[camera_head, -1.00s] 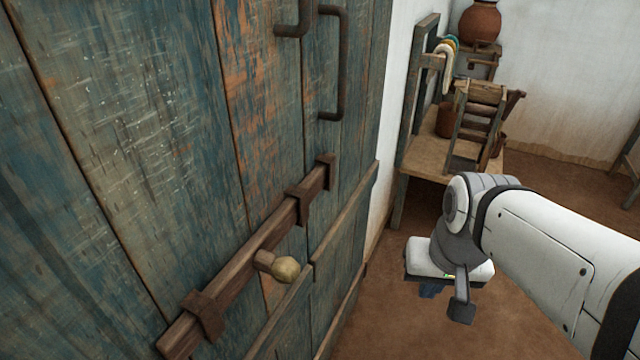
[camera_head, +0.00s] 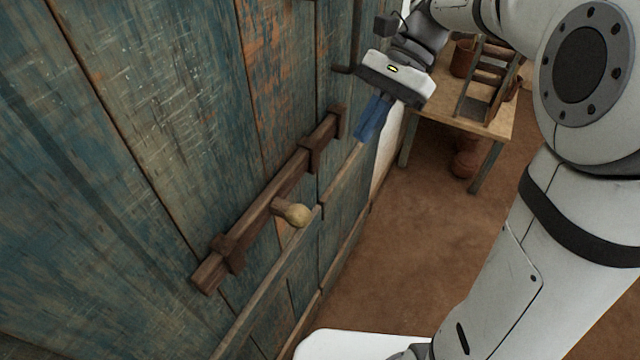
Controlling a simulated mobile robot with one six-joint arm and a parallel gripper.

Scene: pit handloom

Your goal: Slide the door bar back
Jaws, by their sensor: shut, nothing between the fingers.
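The wooden door bar (camera_head: 266,207) lies slanted across the weathered blue-green door (camera_head: 160,130), running through brown wooden brackets, one near its lower left end (camera_head: 228,253) and others toward its upper right end (camera_head: 311,156). A round pale knob (camera_head: 296,214) sticks out from the middle of the bar. My gripper (camera_head: 368,132) has blue fingers pointing down and is shut and empty. In the picture it is up and to the right of the knob, near the bar's upper right end, apart from the knob.
A dark metal door handle (camera_head: 345,69) is partly hidden behind my gripper. A wooden table (camera_head: 450,105) with a small ladder-like frame (camera_head: 487,85) stands at the back right, with clay pots near it. The brown floor (camera_head: 400,250) beside the door is clear.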

